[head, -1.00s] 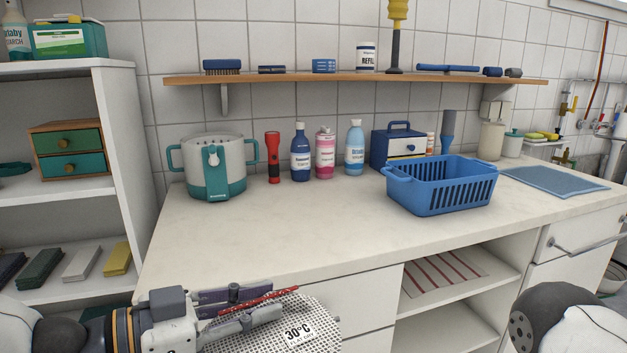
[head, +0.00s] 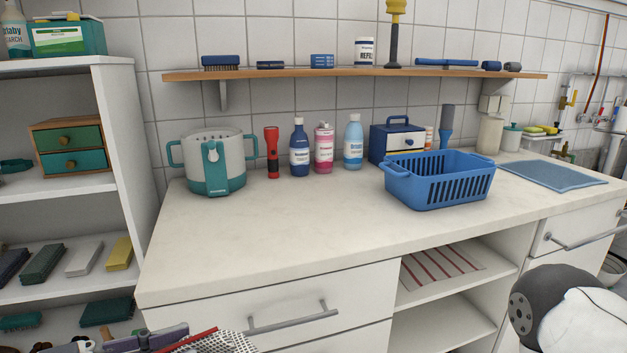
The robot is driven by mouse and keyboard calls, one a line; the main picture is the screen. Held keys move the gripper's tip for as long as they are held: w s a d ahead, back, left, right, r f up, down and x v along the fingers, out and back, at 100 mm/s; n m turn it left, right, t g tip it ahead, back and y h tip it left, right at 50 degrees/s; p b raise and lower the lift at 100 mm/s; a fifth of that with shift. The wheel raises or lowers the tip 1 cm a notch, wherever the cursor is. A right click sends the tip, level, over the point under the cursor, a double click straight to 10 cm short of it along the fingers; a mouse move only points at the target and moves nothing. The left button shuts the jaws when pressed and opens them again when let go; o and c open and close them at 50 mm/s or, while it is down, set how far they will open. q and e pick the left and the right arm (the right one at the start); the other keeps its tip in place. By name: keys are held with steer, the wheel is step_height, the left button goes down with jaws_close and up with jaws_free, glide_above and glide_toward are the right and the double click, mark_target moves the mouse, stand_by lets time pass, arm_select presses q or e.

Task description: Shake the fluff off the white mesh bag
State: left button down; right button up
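The white mesh bag (head: 228,344) shows only at the bottom edge, left of centre, with most of it cut off below the frame. Its dotted mesh and red edge strip are visible. My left gripper (head: 165,343) is at the bag's red edge, its fingers partly out of frame. A second ago both fingers were closed over that edge, and the bag is still with them. I cannot make out any fluff on the visible part. My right gripper is out of view; only part of my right arm shows at the lower right.
A blue basket (head: 437,182) stands on the white counter (head: 290,220). A grey-teal pot (head: 212,163), a red torch (head: 272,153) and several bottles stand at the back. The counter's front is clear. A drawer handle (head: 293,317) sticks out near the bag. Shelves (head: 126,150) stand at left.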

arm_select(q)
steer(key=f, duration=0.4)
steer(key=shift+a+f, duration=0.2)
steer(key=shift+f, duration=0.1)
steer(key=r, duration=0.6)
steer(key=shift+w+a+r, duration=0.25)
steer(key=shift+r, duration=0.05)
steer(key=f, duration=0.6)
steer(key=shift+s+d+f, duration=0.25)
steer(key=shift+s+d, duration=0.05)
steer(key=shift+w+a, duration=0.25)
steer(key=shift+s+d+r, duration=0.15)
